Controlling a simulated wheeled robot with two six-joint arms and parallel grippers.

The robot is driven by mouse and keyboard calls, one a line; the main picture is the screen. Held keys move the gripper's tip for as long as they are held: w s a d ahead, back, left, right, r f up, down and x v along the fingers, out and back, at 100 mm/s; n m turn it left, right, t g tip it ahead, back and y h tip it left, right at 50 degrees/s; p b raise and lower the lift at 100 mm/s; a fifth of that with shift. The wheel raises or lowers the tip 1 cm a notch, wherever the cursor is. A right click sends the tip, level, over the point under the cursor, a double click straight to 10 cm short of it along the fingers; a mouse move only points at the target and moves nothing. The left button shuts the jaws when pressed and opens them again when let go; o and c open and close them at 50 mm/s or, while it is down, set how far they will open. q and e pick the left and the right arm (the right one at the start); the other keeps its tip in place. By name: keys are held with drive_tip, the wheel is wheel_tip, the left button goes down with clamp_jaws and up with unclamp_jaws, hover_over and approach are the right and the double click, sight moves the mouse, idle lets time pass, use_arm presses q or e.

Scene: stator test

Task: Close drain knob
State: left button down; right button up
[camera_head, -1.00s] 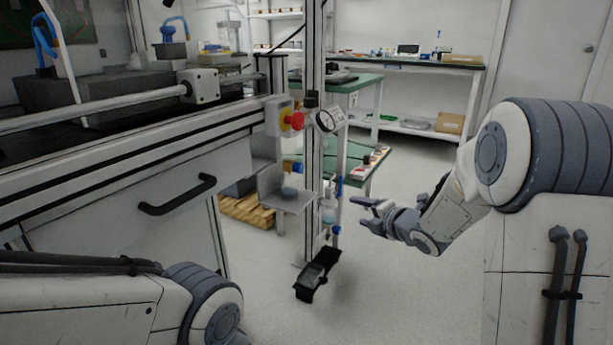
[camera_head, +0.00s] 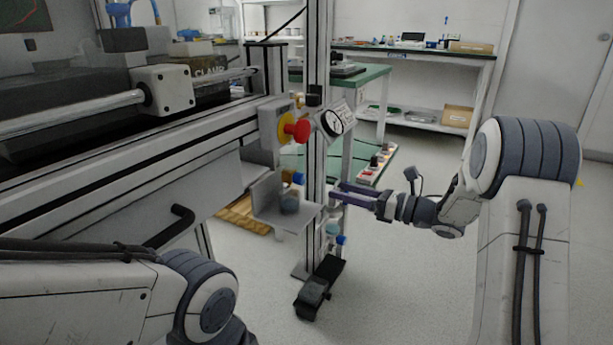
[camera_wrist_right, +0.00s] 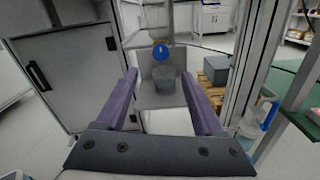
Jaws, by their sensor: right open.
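A blue knob (camera_head: 298,178) sits on the post above a small grey cup (camera_head: 289,204) on a metal bracket shelf (camera_head: 265,207). In the right wrist view the blue knob (camera_wrist_right: 160,53) is centred ahead, just above the cup (camera_wrist_right: 163,77). Which way the knob is turned I cannot tell. My right gripper (camera_head: 336,193) is open beside the post, its fingers pointing left towards the shelf. In the right wrist view its two purple fingers (camera_wrist_right: 160,75) stand wide apart with nothing held. The knob appears beyond the fingertips. My left gripper is out of view.
A bottle with a blue part (camera_head: 341,240) hangs lower. A black foot pedal (camera_head: 313,292) lies on the floor. A wooden pallet (camera_head: 240,214) is behind the shelf. Floor on the right is clear.

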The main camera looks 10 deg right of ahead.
sight(304, 180)
drive_tip(key=b+x, duration=0.2)
drive_tip(key=x, duration=0.6)
drive_tip(key=shift+w+a+f+b, duration=0.15)
drive_tip(key=shift+w+b, duration=0.1)
drive_tip(key=shift+b, duration=0.15)
drive_tip(key=shift+x, duration=0.75)
clamp_jaws()
